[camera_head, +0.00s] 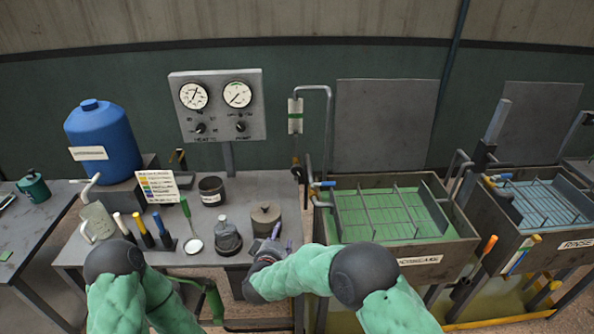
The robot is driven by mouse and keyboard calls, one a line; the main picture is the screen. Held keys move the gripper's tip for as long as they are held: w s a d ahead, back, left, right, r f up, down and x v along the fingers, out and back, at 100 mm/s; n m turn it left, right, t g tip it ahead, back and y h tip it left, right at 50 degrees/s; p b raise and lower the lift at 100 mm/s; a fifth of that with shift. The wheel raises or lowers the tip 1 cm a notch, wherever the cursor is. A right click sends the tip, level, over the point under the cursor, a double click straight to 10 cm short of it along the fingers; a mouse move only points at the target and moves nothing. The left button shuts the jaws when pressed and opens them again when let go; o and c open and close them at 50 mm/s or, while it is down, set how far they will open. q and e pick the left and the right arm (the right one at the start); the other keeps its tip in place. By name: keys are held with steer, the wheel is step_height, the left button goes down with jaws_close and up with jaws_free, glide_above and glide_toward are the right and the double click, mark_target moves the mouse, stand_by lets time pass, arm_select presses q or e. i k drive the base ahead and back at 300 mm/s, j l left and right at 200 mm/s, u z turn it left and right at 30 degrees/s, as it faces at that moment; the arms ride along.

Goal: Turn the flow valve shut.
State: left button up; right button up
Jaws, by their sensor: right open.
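A small valve with a blue handle (325,184) sits on the pipe at the left rim of the green-filled tank. A similar blue-handled valve (501,177) sits at the rinse tank. No label shows which one is the flow valve.
The green-filled tank (335,248) and the rinse tank (480,218) stand at the right. A gauge panel (218,125) stands behind.

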mark_target(297, 170)
steer(key=i+l, duration=0.15)
steer(key=i, duration=0.35)
steer(key=i+l, duration=0.15)
steer(key=i, duration=0.35)
